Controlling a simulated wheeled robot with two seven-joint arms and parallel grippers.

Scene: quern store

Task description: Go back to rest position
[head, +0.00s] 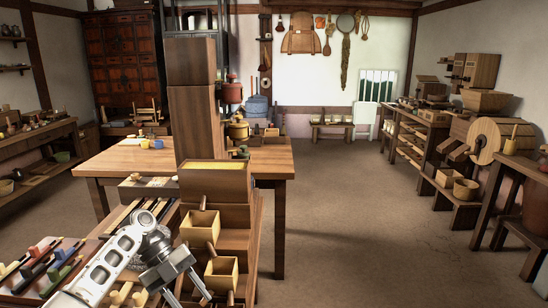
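My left arm (108,262) reaches in from the bottom left, white and grey. My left gripper (187,292) points down at its end, in front of the wooden box stand. Its two dark fingers look apart, and I see nothing between them. My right gripper is not in view.
A stepped wooden stand (237,216) with small boxes (200,227) is close beside my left gripper. A tray of coloured pieces (40,262) lies at lower left. A wooden table (273,160) stands behind. Shelves line the right wall. The floor (350,230) at centre right is clear.

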